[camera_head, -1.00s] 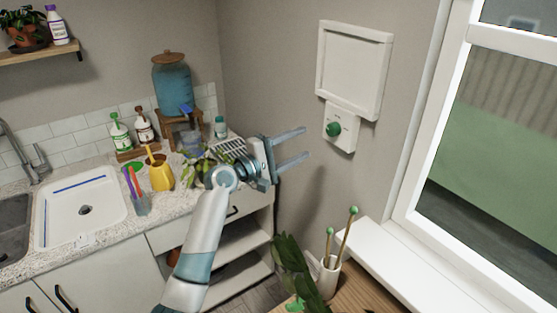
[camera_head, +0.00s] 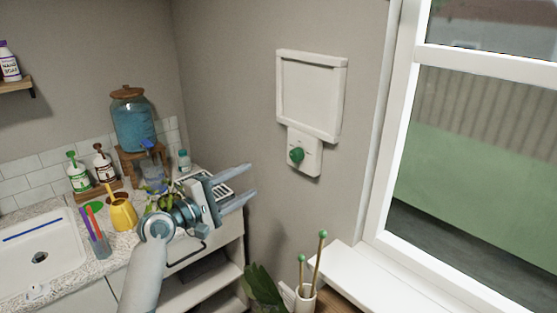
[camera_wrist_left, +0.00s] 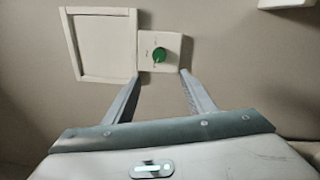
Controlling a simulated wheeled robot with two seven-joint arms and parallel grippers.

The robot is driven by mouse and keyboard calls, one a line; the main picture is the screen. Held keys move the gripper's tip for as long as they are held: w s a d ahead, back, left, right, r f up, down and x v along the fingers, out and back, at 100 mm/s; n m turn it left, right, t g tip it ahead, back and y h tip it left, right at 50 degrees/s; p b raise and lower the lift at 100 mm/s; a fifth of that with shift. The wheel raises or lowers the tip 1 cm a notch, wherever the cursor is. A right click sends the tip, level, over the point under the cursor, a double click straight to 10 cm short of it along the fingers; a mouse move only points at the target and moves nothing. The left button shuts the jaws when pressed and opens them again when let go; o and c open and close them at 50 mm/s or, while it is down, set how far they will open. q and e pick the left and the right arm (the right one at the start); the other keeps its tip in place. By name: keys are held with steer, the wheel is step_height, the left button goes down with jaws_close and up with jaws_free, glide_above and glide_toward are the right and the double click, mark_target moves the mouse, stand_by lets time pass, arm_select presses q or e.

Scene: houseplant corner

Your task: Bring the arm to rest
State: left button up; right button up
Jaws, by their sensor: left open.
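My left gripper (camera_head: 246,183) is open and empty, its two fingers pointing right in the head view. It is in the air in front of the counter's right end, below and left of the wall control box. The box (camera_head: 308,160) is white with a green knob (camera_head: 297,155), under a white framed panel (camera_head: 311,95). In the left wrist view the fingers (camera_wrist_left: 158,86) spread apart below the box (camera_wrist_left: 170,62) and knob (camera_wrist_left: 159,54), with nothing between them. My right gripper is not in view.
The counter (camera_head: 82,266) holds a sink (camera_head: 38,258), a yellow watering can (camera_head: 122,212), a cup of pens (camera_head: 100,245), pump bottles (camera_head: 78,172) and a blue water dispenser (camera_head: 134,124). A white vase with green-tipped sticks (camera_head: 305,299) stands below the window (camera_head: 470,120).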

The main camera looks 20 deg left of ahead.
arm_select(q)
steer(key=shift+f, duration=0.1)
step_height(320, 180, down, 28)
steer(key=w+a+g+y+b, duration=0.1)
steer(key=a+g+y+b, duration=0.15)
steer(key=y, duration=0.25)
steer(key=s+f+m+g+y, duration=0.1)
steer(key=s+f, duration=0.3)
steer(key=f, duration=0.5)
steer(key=s+f+m+g, duration=0.2)
steer(key=s+f, duration=0.2)
steer(key=f, duration=0.6)
steer(key=s+f+m+g+y, duration=0.1)
steer(key=s+f, duration=0.3)
steer(key=f, duration=0.5)
steer(key=s+d+f+m+g+y+b, duration=0.1)
steer(key=s+f+m+g+b, duration=0.2)
steer(key=s+f, duration=1.3)
steer(key=s+d+f+m+g+y, duration=0.1)
steer(key=s+f+m+g, duration=0.3)
steer(key=s+f, duration=1.15)
steer(key=s+d+m+g, duration=0.1)
steer(key=s+m, duration=0.4)
steer(key=s, duration=1.6)
steer(key=shift+s+d+f+m+b, duration=0.25)
steer(key=shift+s+d+m+b, duration=0.05)
steer(key=shift+m+b, duration=0.15)
